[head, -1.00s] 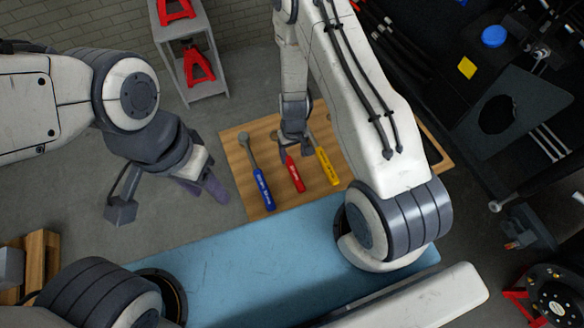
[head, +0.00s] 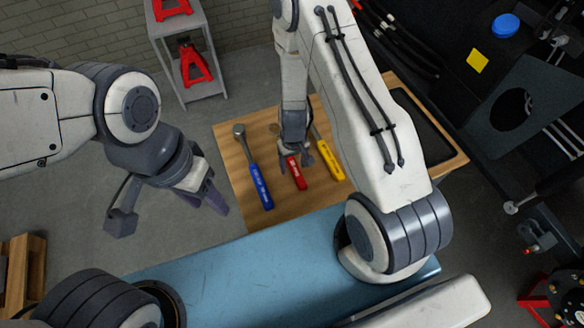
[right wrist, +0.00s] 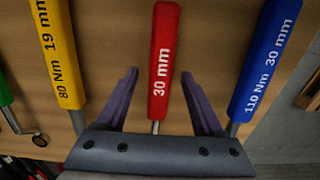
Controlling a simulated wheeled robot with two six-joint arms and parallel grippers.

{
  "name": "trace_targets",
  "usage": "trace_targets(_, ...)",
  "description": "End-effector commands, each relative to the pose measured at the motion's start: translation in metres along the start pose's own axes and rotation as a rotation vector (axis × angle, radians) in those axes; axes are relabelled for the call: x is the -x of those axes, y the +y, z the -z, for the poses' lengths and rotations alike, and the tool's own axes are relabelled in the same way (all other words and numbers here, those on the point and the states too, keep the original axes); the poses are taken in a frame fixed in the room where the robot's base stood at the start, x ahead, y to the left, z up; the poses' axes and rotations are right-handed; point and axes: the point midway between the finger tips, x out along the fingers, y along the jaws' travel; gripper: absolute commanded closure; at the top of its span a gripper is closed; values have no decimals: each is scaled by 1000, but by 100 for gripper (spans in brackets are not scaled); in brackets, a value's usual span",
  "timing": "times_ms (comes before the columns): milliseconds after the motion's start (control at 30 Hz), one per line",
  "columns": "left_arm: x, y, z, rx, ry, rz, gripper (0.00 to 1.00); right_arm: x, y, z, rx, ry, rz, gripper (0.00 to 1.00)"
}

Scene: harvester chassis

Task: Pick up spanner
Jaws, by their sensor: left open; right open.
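A red-handled spanner (head: 297,174), marked 30 mm, lies on a wooden board between a blue-handled tool (head: 261,187) and a yellow-handled tool (head: 330,160). My right gripper (head: 296,166) is open over the red one, partly hiding it. In the right wrist view, the red handle (right wrist: 164,60) lies between my spread right fingers (right wrist: 163,86), with a gap on both sides. The blue handle (right wrist: 268,62) is marked 110 Nm 30 mm, and the yellow one (right wrist: 60,50) 80 Nm 19 mm. My left gripper (head: 207,198) is open and empty, left of the board.
The wooden board (head: 232,170) holds the tools; a green handle (right wrist: 4,88) shows at the right wrist view's left edge. A grey shelf (head: 205,92) with red stands is behind. Dark machinery (head: 470,120) fills the right side.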

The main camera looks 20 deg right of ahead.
Motion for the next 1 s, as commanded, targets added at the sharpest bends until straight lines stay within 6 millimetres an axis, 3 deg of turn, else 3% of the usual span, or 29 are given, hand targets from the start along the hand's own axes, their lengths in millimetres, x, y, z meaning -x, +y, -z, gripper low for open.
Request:
trace_targets(233,0,0,0,0,0,0,50,0,0,0,0,1,0,31)
trace_targets(400,0,0,0,0,0,0,50,0,0,0,0,0,0,96)
trace_targets(433,0,0,0,0,0,0,50,0,0,0,0,0,0,100)
trace_targets(1000,0,0,0,0,0,0,50,0,0,0,1,0,0,100)
